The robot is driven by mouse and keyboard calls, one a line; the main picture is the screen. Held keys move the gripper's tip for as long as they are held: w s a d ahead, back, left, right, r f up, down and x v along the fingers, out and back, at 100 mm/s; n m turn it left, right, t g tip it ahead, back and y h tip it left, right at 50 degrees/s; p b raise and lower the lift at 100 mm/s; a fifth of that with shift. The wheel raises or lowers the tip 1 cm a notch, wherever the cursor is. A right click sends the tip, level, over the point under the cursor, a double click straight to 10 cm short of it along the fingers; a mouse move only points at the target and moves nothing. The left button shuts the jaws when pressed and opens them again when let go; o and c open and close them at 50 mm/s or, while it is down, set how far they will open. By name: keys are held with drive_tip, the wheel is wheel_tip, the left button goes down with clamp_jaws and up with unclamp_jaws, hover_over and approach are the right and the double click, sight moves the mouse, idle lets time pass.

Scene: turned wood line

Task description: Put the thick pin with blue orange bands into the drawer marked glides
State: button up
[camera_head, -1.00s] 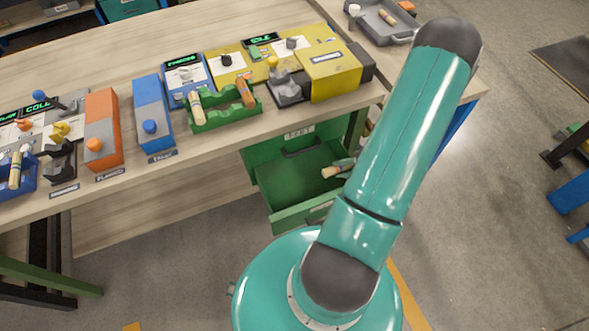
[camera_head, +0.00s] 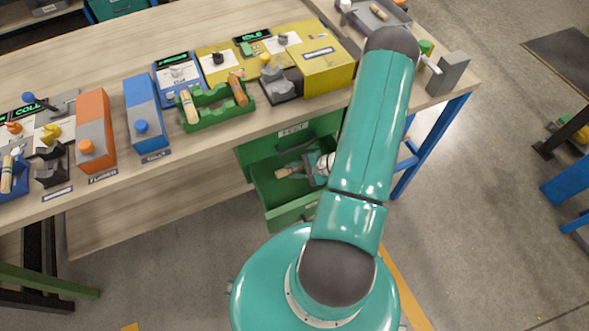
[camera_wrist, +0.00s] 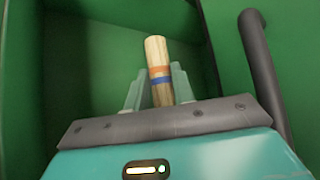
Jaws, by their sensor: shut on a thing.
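The thick pin (camera_wrist: 156,51) is pale wood with an orange band and a blue band. My gripper (camera_wrist: 158,88) is shut on it, and its pale end points away from the wrist. In the head view the pin (camera_head: 283,173) and my gripper (camera_head: 303,168) are over or within an open green drawer (camera_head: 293,212) under the bench. In the wrist view green drawer walls (camera_wrist: 95,60) surround the pin. I cannot tell whether the pin touches the drawer floor. The drawer's marking is not readable, and my arm hides its right side.
A dark bar (camera_wrist: 262,65) runs close to the right of my gripper. The bench top (camera_head: 110,45) holds a green rack (camera_head: 215,110) with pins and several machines.

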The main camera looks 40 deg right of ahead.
drive_tip(key=shift+f, duration=0.6)
drive_tip(key=o, duration=1)
drive_tip(key=shift+r, duration=0.1)
